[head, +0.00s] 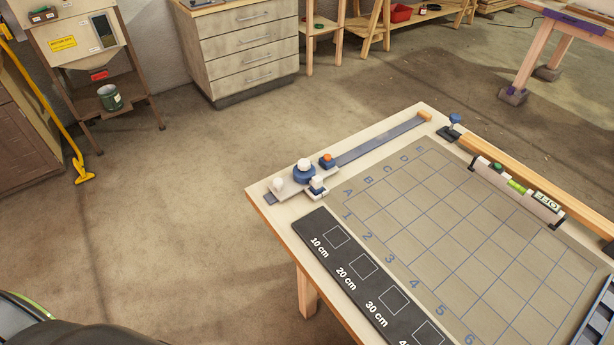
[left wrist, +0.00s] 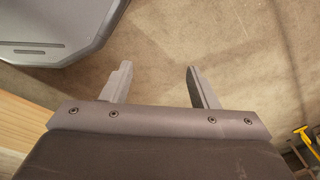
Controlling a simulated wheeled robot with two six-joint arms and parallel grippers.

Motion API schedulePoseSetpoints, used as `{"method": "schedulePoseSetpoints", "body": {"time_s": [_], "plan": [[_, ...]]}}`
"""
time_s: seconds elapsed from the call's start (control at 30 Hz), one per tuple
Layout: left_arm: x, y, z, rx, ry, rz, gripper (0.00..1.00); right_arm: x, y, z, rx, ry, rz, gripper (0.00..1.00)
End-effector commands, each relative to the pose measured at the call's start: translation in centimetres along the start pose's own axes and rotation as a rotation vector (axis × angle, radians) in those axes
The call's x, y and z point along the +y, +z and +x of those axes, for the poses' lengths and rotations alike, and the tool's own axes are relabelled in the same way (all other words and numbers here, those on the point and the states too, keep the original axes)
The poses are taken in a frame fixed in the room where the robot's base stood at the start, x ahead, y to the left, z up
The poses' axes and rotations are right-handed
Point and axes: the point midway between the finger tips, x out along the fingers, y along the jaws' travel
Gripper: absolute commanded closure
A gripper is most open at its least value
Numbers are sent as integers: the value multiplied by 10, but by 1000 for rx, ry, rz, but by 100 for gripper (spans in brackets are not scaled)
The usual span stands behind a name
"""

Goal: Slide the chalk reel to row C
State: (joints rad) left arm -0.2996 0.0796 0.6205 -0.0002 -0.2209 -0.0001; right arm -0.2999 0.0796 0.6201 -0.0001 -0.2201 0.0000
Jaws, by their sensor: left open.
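No label marks the chalk reel. A round blue piece with a white top (head: 304,173) stands at the near-left corner of the workbench and may be it, but I cannot tell for sure. A blue piece with an orange top (head: 326,161) and a small white-and-blue block (head: 317,187) are close beside it. The grid board (head: 440,225) carries letters, C among them, along its far-left edge and numbers along its near-left edge. My left gripper (left wrist: 158,70) is open and empty above the floor in the left wrist view. Neither gripper shows in the head view.
A grey metal rule (head: 380,140) lies along the bench's far-left edge. A black strip with length marks (head: 352,275) lies along the near-left edge. A spirit level (head: 515,190) and a wooden lath (head: 540,180) lie at the right. Open floor surrounds the bench's left side.

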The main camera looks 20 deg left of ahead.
Motion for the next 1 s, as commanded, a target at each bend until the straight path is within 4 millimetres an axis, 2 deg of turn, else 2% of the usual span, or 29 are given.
{"method": "schedulePoseSetpoints", "body": {"time_s": [0.43,0.5,0.57,0.67,0.77,0.87,1.0], "plan": [[0,0,0,1,0,0,46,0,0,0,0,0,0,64],[0,0,0,2,-1,5,55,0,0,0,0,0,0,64],[1,-7,0,19,-1,34,55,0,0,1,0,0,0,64],[8,-36,-1,87,-8,168,55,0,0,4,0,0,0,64],[20,-85,-8,204,-44,406,55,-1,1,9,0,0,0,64],[32,-143,-26,340,-129,697,55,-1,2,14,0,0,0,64],[46,-218,-64,498,-321,1086,55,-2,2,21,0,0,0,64]]}}
